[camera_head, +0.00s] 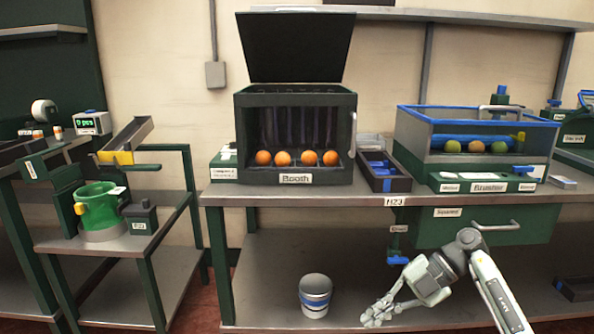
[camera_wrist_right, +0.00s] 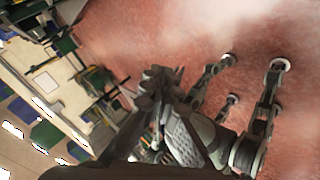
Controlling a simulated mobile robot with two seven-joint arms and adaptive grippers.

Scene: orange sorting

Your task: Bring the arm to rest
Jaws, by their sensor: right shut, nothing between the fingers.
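My right gripper (camera_head: 378,312) is low in front of the table in the head view, at the height of the lower shelf. It is shut and empty, and its arm comes in from the lower right. In the right wrist view the gripper (camera_wrist_right: 160,85) shows dark in the middle, with the reddish floor (camera_wrist_right: 190,30) behind it. The gripper touches no object that I can see. My left gripper is in neither view.
The table (camera_head: 375,200) bears a booth (camera_head: 295,178) with several oranges and a glass-walled brusher (camera_head: 475,165) with fruit. A drawer (camera_head: 480,226) is above my right arm. A bucket (camera_head: 315,296) stands left of the gripper. A green pot (camera_head: 100,205) is on the left stand.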

